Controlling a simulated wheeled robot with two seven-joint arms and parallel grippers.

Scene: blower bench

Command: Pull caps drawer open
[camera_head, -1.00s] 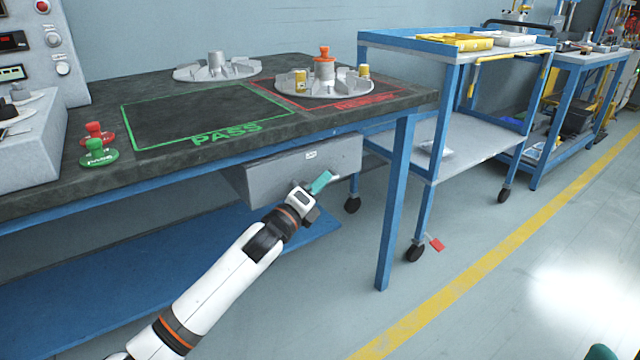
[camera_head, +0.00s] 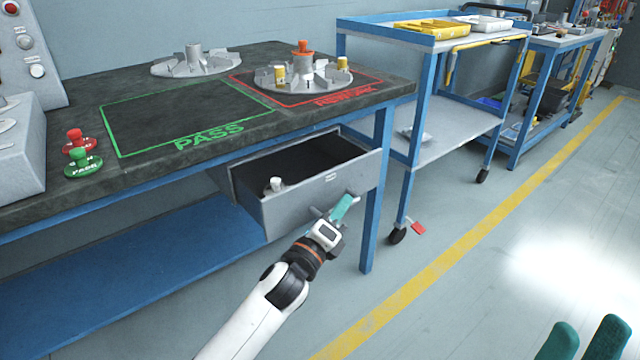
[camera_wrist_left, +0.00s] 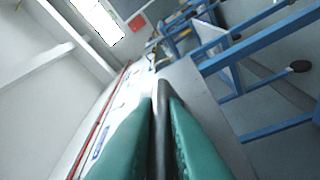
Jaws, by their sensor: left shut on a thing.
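The grey caps drawer (camera_head: 290,208) under the bench is pulled part way out, and its dark inside shows from above. A small whitish piece (camera_head: 275,184) is in its left front corner. My left gripper (camera_head: 342,207) is at the front of the drawer. In the left wrist view its teal fingers (camera_wrist_left: 160,125) are shut on the dark handle bar (camera_wrist_left: 161,97) of the drawer. My right gripper (camera_head: 585,340) shows at the bottom right edge, its two teal fingers apart, with nothing between them and away from the drawer.
The bench top (camera_head: 90,110) holds a green and a red stamp (camera_head: 82,160), and metal fixtures (camera_head: 305,75). A blue bench leg (camera_head: 375,215) stands just right of the drawer. A blue cart (camera_head: 430,110) is further right. The floor in front is clear.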

